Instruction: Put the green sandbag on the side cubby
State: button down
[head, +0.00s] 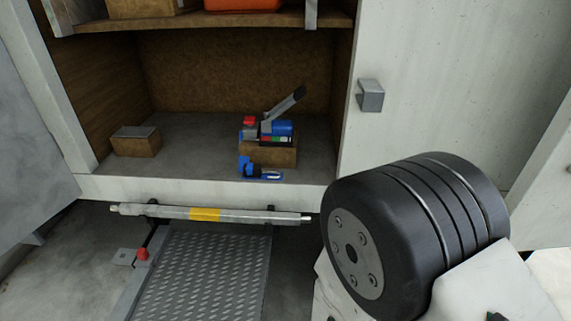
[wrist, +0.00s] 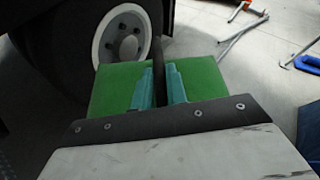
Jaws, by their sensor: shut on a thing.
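The green sandbag (wrist: 205,77) shows in the wrist view, with its two halves on either side of a dark strap or handle (wrist: 158,65). My gripper (wrist: 160,85) has teal fingers shut on the sandbag at its middle. In the head view my arm fills the lower right and hides the gripper; only a small dark green bit (head: 497,316) shows at the bottom edge. The side cubby (head: 190,130) is the open compartment in the truck's side, with a grey floor and brown walls.
In the cubby are a small wooden box (head: 136,145) at left and a wooden block (head: 268,154) with tools near the right. A blue tool (head: 247,168) lies at the front. Bare floor lies between. A step (head: 205,275) and bar (head: 205,214) are below. A wheel (wrist: 123,40) is near the sandbag.

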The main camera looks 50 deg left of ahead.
aim_at(205, 145)
jog(key=z, duration=0.25)
jog(key=k, duration=1.8)
jog(key=u, duration=1.85)
jog(key=i, duration=0.5)
jog(key=z, duration=0.05)
